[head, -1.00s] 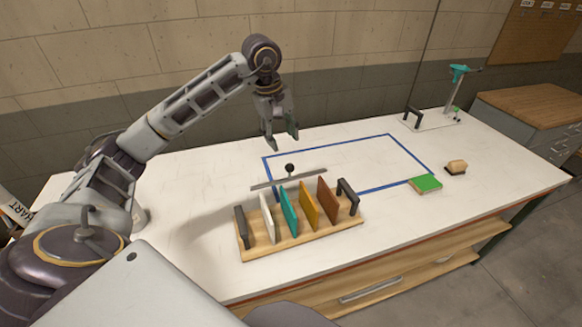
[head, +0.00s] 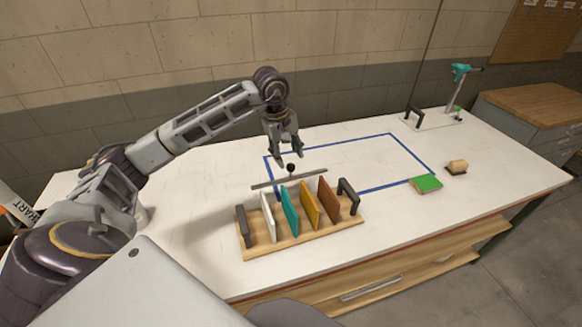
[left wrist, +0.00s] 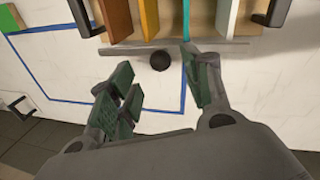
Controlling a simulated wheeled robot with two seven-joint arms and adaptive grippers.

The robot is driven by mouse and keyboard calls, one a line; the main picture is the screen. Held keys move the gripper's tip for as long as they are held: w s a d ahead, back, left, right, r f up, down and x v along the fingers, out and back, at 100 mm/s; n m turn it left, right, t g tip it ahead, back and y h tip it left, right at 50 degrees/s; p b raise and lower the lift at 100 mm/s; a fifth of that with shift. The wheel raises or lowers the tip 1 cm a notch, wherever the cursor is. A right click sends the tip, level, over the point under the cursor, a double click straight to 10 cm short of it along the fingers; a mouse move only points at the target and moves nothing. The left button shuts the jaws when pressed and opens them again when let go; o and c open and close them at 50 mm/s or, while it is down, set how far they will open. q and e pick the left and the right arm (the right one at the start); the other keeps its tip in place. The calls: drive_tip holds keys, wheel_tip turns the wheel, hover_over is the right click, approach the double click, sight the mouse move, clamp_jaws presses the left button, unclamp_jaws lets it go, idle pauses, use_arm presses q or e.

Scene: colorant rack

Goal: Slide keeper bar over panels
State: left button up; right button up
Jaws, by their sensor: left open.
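The keeper bar (head: 272,183) is a thin grey strip with a round black knob (head: 291,168) on top. It lies along the far side of the wooden rack (head: 300,238), behind the panels. The rack holds a white panel (head: 268,217), a teal panel (head: 290,211), an orange panel (head: 310,205) and a brown panel (head: 328,200), all upright. My left gripper (head: 287,160) is open and empty, just above the knob. In the left wrist view the knob (left wrist: 160,61) shows between the spread green-padded fingers, with the bar (left wrist: 225,48) beyond. My right gripper is not in view.
Black handles (head: 242,226) (head: 348,196) stand at both rack ends. A blue taped outline (head: 390,135) marks bare white table behind. A green block (head: 426,183) and a tan-and-black block (head: 457,167) lie to the right. A teal-topped stand (head: 460,72) is at the back right.

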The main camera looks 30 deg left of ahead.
sight(290, 165)
use_arm(q)
drive_tip(key=shift+w+d+f+p, duration=0.1)
drive_tip(key=shift+w+f+p, duration=0.1)
drive_tip(key=shift+f, duration=0.9)
drive_tip(key=shift+w+d+f+p, duration=0.1)
drive_tip(key=shift+w+f, duration=0.05)
drive_tip(key=shift+f, duration=0.95)
drive_tip(key=shift+w+d+f+p, duration=0.1)
drive_tip(key=shift+w+f+p, duration=0.1)
drive_tip(key=shift+f, duration=0.9)
drive_tip(key=shift+c, duration=0.3)
clamp_jaws()
